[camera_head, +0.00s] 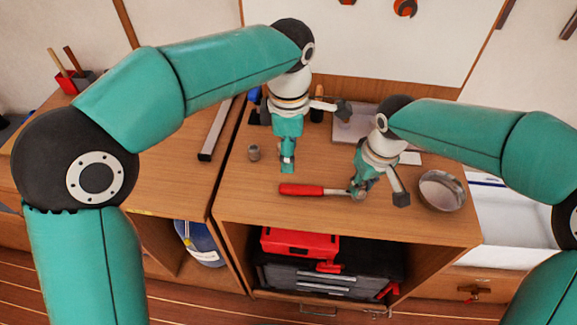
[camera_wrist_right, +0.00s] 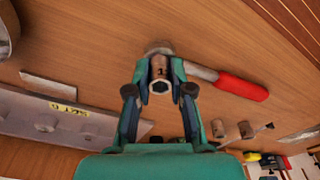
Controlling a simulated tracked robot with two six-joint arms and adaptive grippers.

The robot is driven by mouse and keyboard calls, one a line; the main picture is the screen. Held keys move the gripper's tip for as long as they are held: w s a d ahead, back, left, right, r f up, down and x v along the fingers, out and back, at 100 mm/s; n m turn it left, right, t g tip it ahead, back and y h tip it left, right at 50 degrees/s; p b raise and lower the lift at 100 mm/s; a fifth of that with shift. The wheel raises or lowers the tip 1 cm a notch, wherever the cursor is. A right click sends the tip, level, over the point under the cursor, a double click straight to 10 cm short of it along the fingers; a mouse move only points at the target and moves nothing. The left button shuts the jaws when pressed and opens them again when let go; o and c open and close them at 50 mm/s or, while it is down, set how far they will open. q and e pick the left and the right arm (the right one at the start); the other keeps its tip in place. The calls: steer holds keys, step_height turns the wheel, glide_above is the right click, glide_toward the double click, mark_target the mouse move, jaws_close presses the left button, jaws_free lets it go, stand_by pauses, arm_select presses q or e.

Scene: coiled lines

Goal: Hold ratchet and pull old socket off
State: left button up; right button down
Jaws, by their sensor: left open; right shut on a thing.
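The ratchet lies on the wooden bench top with its red handle (camera_head: 302,190) pointing left; the handle also shows in the right wrist view (camera_wrist_right: 242,87). A metal socket (camera_wrist_right: 160,75) with a hexagonal opening sits at the ratchet's head. My right gripper (camera_wrist_right: 160,90) is shut on this socket, one finger on each side; it also shows in the head view (camera_head: 358,188), where it hides most of the head. My left gripper (camera_head: 288,166) is open and empty above the bench, behind and left of the handle. A separate small socket (camera_head: 253,152) stands left of it.
A round metal bowl (camera_head: 442,190) is right of my right gripper. A grey tray (camera_head: 350,128) and a white card (camera_head: 410,158) lie behind. A long metal bar (camera_head: 214,130) is at the left. A red and black toolbox (camera_head: 300,243) sits below the bench top.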

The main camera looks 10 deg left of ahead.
mark_target(288, 186)
arm_select(q)
step_height(288, 186, down, 11)
steer(key=shift+f, duration=0.2)
stand_by(0.3)
jaws_close()
